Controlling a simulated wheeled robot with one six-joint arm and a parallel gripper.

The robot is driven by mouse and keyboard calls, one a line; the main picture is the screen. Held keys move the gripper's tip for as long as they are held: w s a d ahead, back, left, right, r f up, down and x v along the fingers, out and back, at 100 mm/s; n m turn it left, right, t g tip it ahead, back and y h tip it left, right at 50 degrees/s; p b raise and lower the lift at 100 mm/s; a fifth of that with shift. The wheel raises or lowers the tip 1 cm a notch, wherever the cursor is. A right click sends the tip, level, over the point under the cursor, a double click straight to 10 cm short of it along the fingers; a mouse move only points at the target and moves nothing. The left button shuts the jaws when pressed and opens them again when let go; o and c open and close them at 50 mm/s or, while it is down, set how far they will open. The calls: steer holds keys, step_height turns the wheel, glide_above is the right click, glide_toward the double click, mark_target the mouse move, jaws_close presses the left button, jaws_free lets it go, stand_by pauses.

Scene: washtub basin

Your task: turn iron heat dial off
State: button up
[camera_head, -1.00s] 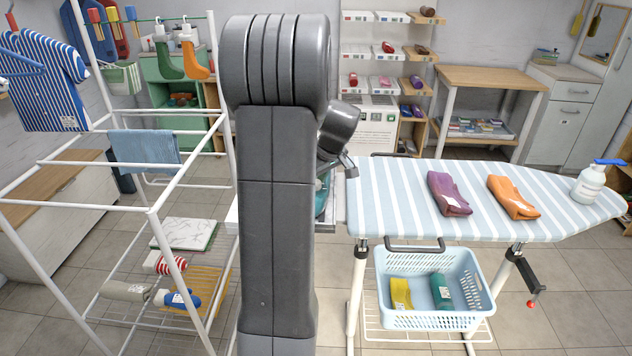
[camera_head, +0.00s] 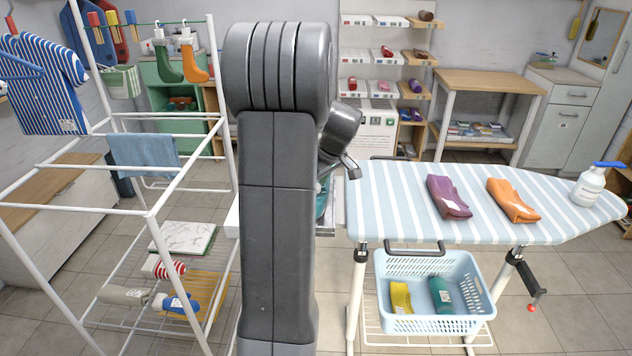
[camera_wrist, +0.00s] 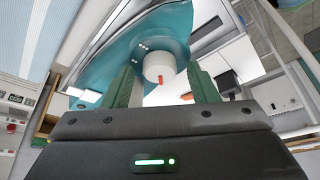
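The teal iron (camera_wrist: 120,45) fills the upper middle of the wrist view. Its white round heat dial (camera_wrist: 158,66) carries a red pointer mark on its face. My gripper (camera_wrist: 163,82) is open, with one green-padded finger to each side of the dial and a visible gap between. Whether either finger touches the dial cannot be told. In the head view, only a teal sliver of the iron (camera_head: 323,197) shows at the left end of the ironing board (camera_head: 395,200). My arm hides the rest of it, along with the dial and fingertips.
On the board lie a purple folded cloth (camera_head: 447,197) and an orange one (camera_head: 513,201), with a white spray bottle (camera_head: 588,187) at the right end. A blue basket (camera_head: 433,318) sits below. A white drying rack (camera_head: 150,213) stands to the left.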

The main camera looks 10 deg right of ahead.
steer(key=v, duration=1.4)
steer(key=shift+w+f, duration=0.1)
steer(key=shift+f, duration=0.05)
steer(key=x, duration=1.3)
steer(key=shift+a+f, duration=0.1)
steer(key=shift+f, duration=0.2)
steer(key=shift+r, duration=0.1)
